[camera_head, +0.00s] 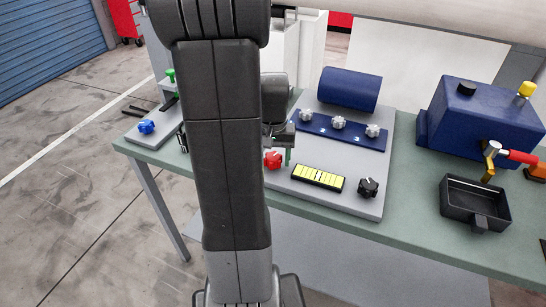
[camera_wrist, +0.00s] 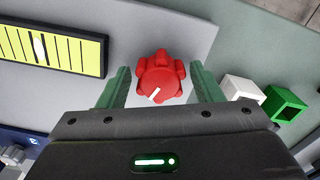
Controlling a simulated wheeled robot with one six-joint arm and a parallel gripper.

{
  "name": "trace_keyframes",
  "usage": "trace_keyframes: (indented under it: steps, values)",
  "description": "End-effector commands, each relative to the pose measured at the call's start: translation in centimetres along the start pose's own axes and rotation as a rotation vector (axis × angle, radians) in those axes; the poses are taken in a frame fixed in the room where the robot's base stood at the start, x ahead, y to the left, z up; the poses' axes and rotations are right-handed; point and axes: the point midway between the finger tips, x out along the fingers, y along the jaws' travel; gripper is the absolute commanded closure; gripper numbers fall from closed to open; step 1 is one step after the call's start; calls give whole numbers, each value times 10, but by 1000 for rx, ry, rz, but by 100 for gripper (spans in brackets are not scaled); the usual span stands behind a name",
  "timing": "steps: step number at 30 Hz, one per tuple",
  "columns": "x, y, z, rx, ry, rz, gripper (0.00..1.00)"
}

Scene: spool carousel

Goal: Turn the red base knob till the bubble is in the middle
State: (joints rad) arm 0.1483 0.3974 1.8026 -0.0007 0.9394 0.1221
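The red base knob (camera_wrist: 158,76) sits on the grey base plate in the wrist view, with a white pointer line toward its lower left. It also shows in the head view (camera_head: 272,159), beside my arm. My gripper (camera_wrist: 160,84) is open, its two green fingers on either side of the knob with visible gaps. The yellow level vial (camera_wrist: 75,52) is at the upper left, cut by the frame edge. A pale bubble (camera_wrist: 40,47) lies between dark marks. The vial also shows in the head view (camera_head: 318,178), too small there to place the bubble exactly.
A black knob (camera_head: 368,187) stands right of the vial. A blue panel with several light knobs (camera_head: 338,123) and a blue cylinder (camera_head: 350,88) lie behind. White (camera_wrist: 242,86) and green (camera_wrist: 288,104) blocks stand right of the fingers. A black tray (camera_head: 474,203) is farther right.

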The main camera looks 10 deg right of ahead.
Motion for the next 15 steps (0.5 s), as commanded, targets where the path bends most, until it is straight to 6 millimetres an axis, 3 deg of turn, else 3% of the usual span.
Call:
trace_keyframes:
  steps: [9, 15]
  values:
    - [-2, 0, 0, 0, -1, 0, 41]
    - [-30, 0, 0, 0, 4, -1, 41]
